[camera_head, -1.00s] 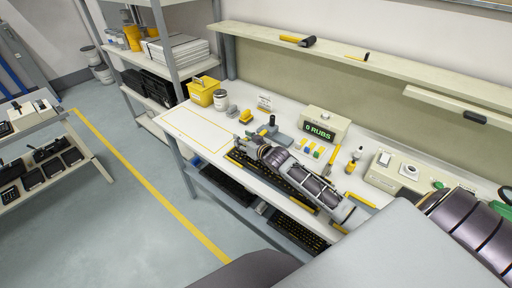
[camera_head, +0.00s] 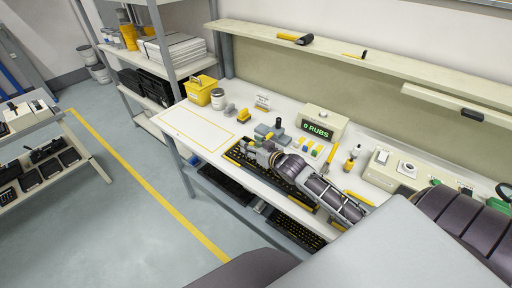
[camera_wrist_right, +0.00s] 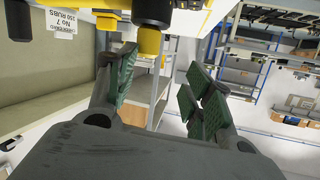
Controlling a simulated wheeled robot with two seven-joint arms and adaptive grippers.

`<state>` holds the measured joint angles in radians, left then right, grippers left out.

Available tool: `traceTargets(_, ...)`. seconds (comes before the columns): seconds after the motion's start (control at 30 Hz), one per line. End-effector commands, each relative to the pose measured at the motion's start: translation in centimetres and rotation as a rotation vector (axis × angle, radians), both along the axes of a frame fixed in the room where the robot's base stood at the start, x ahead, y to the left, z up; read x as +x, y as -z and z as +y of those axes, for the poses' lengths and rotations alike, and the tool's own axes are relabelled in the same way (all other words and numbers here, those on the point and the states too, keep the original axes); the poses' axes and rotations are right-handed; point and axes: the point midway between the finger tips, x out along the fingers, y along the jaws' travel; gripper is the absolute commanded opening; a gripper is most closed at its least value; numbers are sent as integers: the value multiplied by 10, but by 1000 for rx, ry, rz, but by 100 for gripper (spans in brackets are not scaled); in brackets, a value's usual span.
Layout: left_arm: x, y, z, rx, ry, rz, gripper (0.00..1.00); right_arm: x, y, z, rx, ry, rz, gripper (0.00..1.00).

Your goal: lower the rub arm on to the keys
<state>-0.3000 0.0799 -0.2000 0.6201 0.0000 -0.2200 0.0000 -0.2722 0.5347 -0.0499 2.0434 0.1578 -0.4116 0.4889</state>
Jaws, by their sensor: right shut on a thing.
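My right gripper (camera_head: 256,148) is over the near edge of the bench, just above the keyboard (camera_head: 299,193) with its yellow edging. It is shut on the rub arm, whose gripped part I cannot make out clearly. The grey rub machine (camera_head: 265,131) with a black knob stands just behind the gripper. In the right wrist view the green-padded fingers of the right gripper (camera_wrist_right: 160,85) stand apart, with a yellow and black cylinder (camera_wrist_right: 150,42) at their tips. Whether the arm touches the keys is hidden. My left gripper is not in view.
A counter box (camera_head: 320,126) with a RUBS display stands behind the keyboard, with small coloured blocks (camera_head: 310,148) before it. A yellow box (camera_head: 201,91) and a jar (camera_head: 218,99) stand at the back left. The outlined left bench area (camera_head: 195,130) is clear.

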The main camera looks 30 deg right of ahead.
Motion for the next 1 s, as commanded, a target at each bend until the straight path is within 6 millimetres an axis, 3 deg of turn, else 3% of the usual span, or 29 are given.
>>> traceTargets(0.4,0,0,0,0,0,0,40,-24,-8,-2,1,-2,-3,45)
traceTargets(1.0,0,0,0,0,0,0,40,-26,-9,-3,0,-1,-4,45)
